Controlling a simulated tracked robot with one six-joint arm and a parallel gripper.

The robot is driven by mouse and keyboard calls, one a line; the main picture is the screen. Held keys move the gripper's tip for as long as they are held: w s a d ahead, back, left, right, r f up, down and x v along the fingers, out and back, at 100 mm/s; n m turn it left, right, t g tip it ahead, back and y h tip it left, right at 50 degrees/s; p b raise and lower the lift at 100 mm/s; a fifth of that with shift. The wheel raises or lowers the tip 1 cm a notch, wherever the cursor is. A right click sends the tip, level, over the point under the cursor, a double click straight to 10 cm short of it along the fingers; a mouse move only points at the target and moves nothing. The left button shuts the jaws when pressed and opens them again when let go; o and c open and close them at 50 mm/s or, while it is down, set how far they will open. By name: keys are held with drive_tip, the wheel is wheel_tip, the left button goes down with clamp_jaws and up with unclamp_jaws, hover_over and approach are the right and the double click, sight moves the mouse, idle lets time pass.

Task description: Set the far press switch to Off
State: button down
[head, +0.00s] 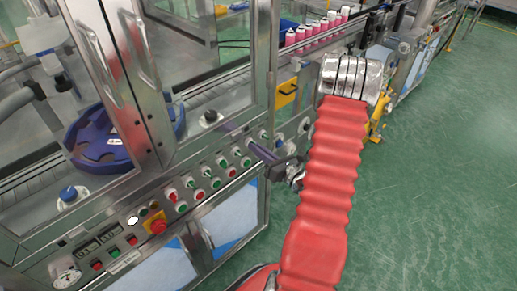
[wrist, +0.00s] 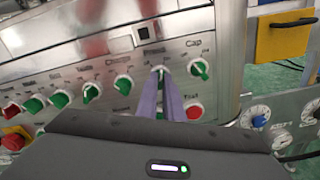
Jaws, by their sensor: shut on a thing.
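The far press switch (wrist: 161,70) is a small green-and-white rotary knob under the label "Press" on the steel control panel (wrist: 60,75) in the wrist view. My gripper (wrist: 161,82) has its two purple fingers closed around this knob from the front. The fingers hide much of the knob, so I cannot tell its setting. In the head view my gripper (head: 253,146) reaches the right end of the panel's knob row, and the arm's red sleeve stands to the right.
The green Cap knob (wrist: 199,68) is close to the right of the fingers, and the Charge knob (wrist: 123,84) to the left. A red Test button (wrist: 194,111) sits just below right. The green floor (head: 420,200) is clear at right.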

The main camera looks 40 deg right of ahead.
drive_tip(key=n, duration=1)
idle(0.4)
drive_tip(key=c, duration=1.9)
unclamp_jaws()
drive_tip(key=shift+s, duration=0.1)
drive_tip(key=s, duration=1.3)
drive_tip(key=shift+s+d, duration=0.2)
drive_tip(key=shift+s, duration=0.1)
